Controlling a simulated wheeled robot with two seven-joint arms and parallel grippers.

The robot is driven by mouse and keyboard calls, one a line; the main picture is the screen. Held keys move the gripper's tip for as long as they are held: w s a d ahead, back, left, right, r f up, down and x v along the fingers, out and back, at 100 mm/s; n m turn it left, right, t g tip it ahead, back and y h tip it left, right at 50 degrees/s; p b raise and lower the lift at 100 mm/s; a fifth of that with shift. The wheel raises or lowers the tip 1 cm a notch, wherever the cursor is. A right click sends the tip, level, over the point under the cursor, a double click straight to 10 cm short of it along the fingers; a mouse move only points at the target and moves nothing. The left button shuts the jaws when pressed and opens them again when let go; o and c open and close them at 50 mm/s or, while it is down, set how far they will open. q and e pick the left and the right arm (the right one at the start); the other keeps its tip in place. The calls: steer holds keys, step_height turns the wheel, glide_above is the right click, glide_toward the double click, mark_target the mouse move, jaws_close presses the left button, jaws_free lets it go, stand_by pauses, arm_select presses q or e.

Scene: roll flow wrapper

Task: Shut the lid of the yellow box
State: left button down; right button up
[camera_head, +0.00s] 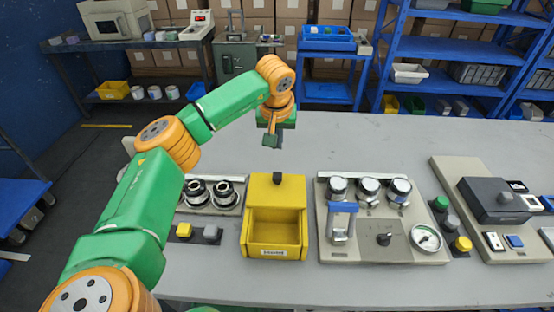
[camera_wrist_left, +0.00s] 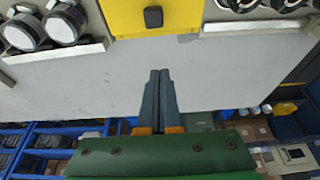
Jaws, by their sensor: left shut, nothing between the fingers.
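The yellow box (camera_head: 274,252) stands on the grey table in the head view, with its open hollow facing me. Its yellow lid (camera_head: 262,192) is up at the back of the box, with a black knob (camera_head: 277,178) at its top edge. The lid also shows at the top of the left wrist view (camera_wrist_left: 190,14), with the knob (camera_wrist_left: 153,17) on it. My left gripper (camera_head: 271,142) is behind the box, above the table, apart from the lid. Its two fingers (camera_wrist_left: 160,74) are together and empty. My right gripper is not in view.
A panel with silver-capped jars, a blue-handled clamp (camera_head: 342,208) and a gauge (camera_head: 426,237) stands right of the box. Black round fittings (camera_head: 224,192) and yellow and grey buttons are to its left. The table behind the box is clear. Shelves stand farther back.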

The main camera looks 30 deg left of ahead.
mark_target(277, 187)
arm_select(q)
steer(key=f+p, duration=0.1)
steer(key=f, duration=0.1)
steer(key=s+f+p, duration=0.1)
steer(key=f, duration=0.1)
steer(key=d+f+p, duration=0.1)
steer(key=f, duration=0.1)
steer(key=shift+s+f+p, duration=0.1)
steer(key=shift+s+p, duration=0.2)
steer(key=shift+f, duration=0.15)
steer(key=shift+w, duration=0.15)
steer(key=shift+f, duration=0.1)
